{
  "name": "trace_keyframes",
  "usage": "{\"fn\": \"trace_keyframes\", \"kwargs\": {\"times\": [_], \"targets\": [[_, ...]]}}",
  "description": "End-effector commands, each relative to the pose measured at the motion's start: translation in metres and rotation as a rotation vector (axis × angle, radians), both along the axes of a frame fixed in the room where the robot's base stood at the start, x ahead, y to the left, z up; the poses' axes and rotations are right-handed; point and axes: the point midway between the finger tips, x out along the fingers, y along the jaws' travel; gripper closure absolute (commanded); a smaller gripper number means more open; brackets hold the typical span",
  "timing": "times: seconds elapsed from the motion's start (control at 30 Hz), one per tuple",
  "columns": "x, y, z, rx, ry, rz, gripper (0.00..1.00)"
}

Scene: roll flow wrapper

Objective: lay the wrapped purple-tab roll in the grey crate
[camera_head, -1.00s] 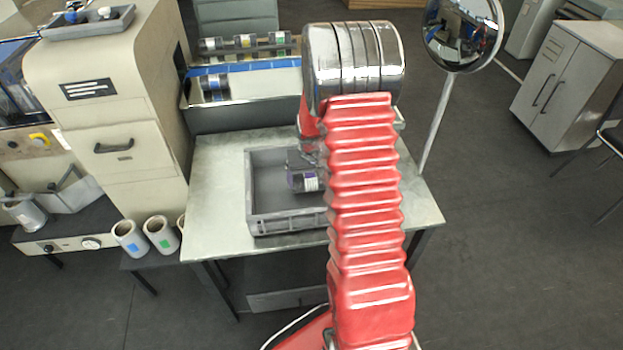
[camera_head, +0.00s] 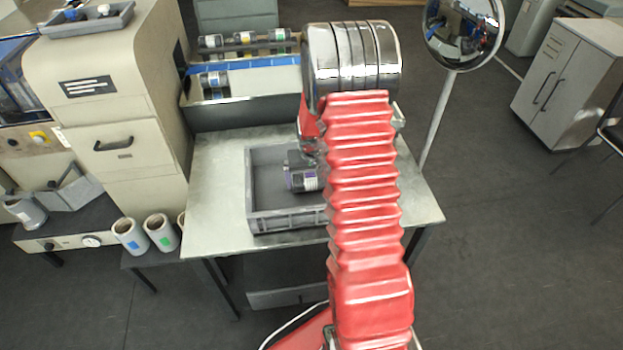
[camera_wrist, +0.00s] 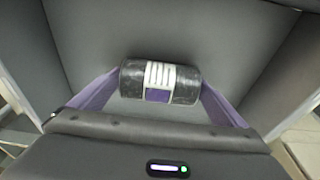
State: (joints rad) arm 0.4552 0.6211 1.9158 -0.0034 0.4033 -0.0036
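The purple-tab roll (camera_head: 303,178) is dark, with a white striped label and a purple patch. It is within the walls of the grey crate (camera_head: 284,222), which stands on the metal table. In the wrist view the roll (camera_wrist: 160,82) lies crosswise between the fingers of my gripper (camera_wrist: 160,84), one finger at each end, with the tips close against the ends. My gripper appears shut on it. The grey crate floor (camera_wrist: 165,38) shows behind it. I cannot tell whether the roll touches the floor. In the head view my arm hides the crate's right part.
A rack (camera_head: 250,40) with several rolls stands behind the table (camera_head: 215,170). A beige machine (camera_head: 110,110) is close on the left. A round mirror (camera_head: 463,30) on a pole stands at the right. The crate's left half is empty.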

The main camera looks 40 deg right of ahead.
Motion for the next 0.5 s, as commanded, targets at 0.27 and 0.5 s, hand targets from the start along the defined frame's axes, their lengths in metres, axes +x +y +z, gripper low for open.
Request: {"fn": "trace_keyframes", "kwargs": {"times": [0.27, 0.5], "targets": [[-0.001, 0.000, 0.000, 0.001, 0.002, 0.000, 0.00], [-0.002, 0.001, 0.010, 0.000, 0.000, 0.000, 0.00]]}}
